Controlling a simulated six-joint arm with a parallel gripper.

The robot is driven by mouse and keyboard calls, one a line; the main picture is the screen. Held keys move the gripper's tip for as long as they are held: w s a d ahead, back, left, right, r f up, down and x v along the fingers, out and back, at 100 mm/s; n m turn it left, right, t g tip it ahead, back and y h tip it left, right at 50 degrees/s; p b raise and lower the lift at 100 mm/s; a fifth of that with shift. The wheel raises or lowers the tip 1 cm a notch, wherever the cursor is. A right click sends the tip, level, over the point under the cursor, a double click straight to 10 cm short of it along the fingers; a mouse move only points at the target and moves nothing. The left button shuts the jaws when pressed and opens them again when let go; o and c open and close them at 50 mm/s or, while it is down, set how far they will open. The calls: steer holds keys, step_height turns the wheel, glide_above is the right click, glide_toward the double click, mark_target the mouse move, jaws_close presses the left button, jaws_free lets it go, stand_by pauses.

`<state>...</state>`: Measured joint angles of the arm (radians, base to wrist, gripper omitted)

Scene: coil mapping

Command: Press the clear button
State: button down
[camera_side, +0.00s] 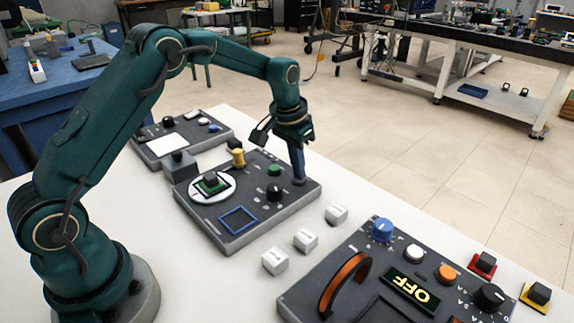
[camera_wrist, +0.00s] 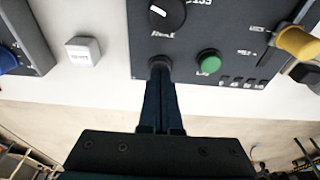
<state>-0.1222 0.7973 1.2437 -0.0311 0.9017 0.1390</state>
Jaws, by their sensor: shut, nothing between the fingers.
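My gripper (camera_side: 299,181) is shut and empty, pointing down at the right corner of the middle dark panel (camera_side: 232,235). In the wrist view the closed fingertips (camera_wrist: 160,70) are at the panel edge. A dark round shape, perhaps a button, shows right at the tips and is mostly hidden by them. I cannot tell if the tips touch it or press it. A green button (camera_wrist: 208,62) is to their right and a black knob (camera_wrist: 168,13) beyond them. No label reading "clear" is legible.
The panel also bears a yellow knob (camera_side: 238,158), a white disc (camera_side: 228,194) with a dark block and a blue square outline (camera_side: 238,220). Three white cubes (camera_side: 306,240) lie beside it. A larger panel (camera_side: 300,298) with an OFF display is in front. Floor lies beyond the table.

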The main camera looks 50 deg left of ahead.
steer(key=shift+r, duration=3.25)
step_height(320, 180, up, 9)
steer(key=s+d+t, duration=0.2)
steer(key=s, duration=0.1)
steer(key=s+d+r+t, duration=0.2)
steer(key=s+r, duration=0.2)
steer(key=s, duration=0.7)
steer(key=s+f, duration=0.8)
steer(key=s, duration=0.3)
steer(key=shift+d+g, duration=0.2)
steer(key=shift+g, duration=0.1)
